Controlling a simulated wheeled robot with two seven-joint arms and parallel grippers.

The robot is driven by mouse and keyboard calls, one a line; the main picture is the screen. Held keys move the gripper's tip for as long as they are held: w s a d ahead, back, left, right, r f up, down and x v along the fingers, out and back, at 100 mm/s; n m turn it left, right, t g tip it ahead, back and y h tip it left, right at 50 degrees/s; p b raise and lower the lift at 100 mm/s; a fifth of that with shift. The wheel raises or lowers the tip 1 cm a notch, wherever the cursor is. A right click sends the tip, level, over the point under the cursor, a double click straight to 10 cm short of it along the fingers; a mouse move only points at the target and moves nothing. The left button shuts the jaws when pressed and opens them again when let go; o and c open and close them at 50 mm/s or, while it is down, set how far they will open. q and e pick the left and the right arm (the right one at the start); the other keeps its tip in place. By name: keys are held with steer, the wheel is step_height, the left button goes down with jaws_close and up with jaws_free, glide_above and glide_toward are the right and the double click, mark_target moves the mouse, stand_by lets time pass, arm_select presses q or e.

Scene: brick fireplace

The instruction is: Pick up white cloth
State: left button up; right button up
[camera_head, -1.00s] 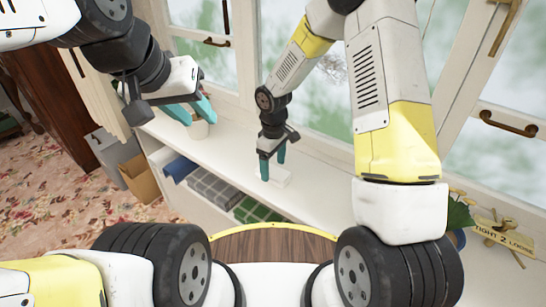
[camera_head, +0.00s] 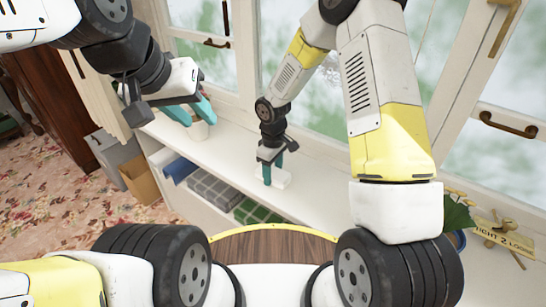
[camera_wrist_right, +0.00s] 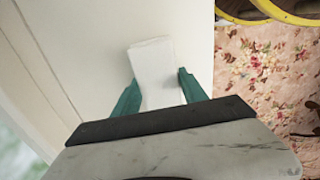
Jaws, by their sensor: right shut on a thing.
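The white cloth (camera_head: 282,179) is a small folded block at the white windowsill shelf. In the right wrist view the cloth (camera_wrist_right: 155,68) lies between the two teal fingers. My right gripper (camera_head: 272,172) points down and is shut on the cloth; I cannot tell whether the cloth is clear of the shelf. My left gripper (camera_head: 194,112) is open and empty, to the left above the shelf, apart from the cloth.
Folded checked cloths (camera_head: 211,187) lie in the compartment below. A plant (camera_head: 457,217) and a small sign (camera_head: 503,235) are at the right. The shelf (camera_head: 315,200) right of my right gripper is clear.

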mark_target(273, 175)
steer(key=shift+r, duration=0.1)
steer(key=shift+r, duration=0.55)
step_height(273, 175, up, 2)
steer(key=shift+r, duration=0.1)
steer(key=shift+s+r, duration=0.1)
steer(key=shift+s, duration=0.6)
steer(key=s+r, duration=0.1)
steer(key=s, duration=1.3)
steer(key=shift+s+r, duration=0.15)
steer(key=shift+s, duration=0.15)
steer(key=shift+d, duration=0.1)
